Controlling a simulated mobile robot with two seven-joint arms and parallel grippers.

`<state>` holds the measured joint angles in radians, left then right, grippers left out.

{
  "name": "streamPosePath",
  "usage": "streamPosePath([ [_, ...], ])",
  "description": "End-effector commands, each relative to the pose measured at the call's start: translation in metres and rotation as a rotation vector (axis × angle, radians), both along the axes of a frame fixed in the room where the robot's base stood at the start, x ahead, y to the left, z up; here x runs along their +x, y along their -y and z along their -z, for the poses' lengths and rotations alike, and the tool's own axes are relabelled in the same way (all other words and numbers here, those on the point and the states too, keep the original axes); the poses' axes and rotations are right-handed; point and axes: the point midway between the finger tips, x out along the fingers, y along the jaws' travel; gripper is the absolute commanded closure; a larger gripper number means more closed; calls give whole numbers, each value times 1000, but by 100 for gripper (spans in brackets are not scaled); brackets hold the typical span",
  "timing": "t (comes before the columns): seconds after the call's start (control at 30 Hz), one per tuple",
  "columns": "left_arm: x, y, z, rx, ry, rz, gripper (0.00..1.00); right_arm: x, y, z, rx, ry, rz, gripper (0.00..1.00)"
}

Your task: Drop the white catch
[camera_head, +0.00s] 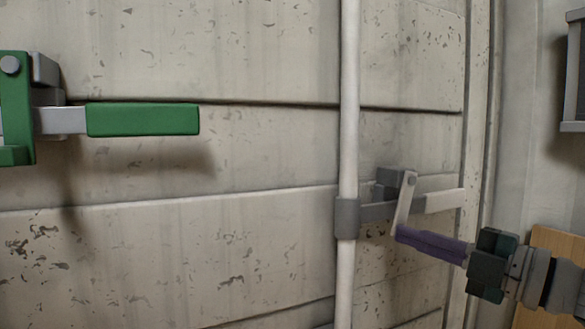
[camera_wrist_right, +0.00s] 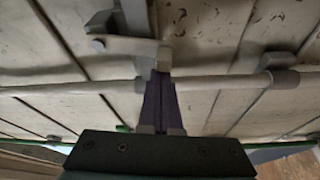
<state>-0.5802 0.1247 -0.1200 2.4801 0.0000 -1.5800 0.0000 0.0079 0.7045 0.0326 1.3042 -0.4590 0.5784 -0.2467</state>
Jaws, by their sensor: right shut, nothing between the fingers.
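The white catch (camera_head: 404,204) hangs nearly upright from a grey pivot bracket on the container door, its top end at the pivot. It crosses in front of a grey handle bar with a white grip (camera_head: 444,200). My right gripper (camera_head: 400,232) comes in from the lower right, its purple fingers shut and empty. The fingertips are right at the catch's lower end; whether they touch is unclear. In the right wrist view the catch (camera_wrist_right: 130,46) ends just beyond the shut fingertips (camera_wrist_right: 161,74). My left gripper is not in view.
A white vertical rod (camera_head: 348,110) with a grey collar (camera_head: 347,218) runs down the worn panelled door, left of the catch. A green handle (camera_head: 143,119) and green catch (camera_head: 17,105) sit at the left. A wooden board (camera_head: 552,242) stands behind my right arm.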

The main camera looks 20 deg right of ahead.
Motion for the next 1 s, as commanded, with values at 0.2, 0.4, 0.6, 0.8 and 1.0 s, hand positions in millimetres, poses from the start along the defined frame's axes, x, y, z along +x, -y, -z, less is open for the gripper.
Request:
streamPosePath([
  [0.2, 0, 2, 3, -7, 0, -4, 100, 0, 11, 4, -136, 0, 1, 100],
  [0.4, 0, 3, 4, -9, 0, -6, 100, 0, 16, 5, -207, -1, 1, 100],
  [0.6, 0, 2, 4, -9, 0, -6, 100, 0, 19, 5, -237, -1, 1, 100],
  [0.8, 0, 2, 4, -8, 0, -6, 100, 0, 19, 5, -242, -1, 2, 100],
  [1.0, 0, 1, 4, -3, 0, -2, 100, 0, 19, 5, -241, -1, 2, 100],
])
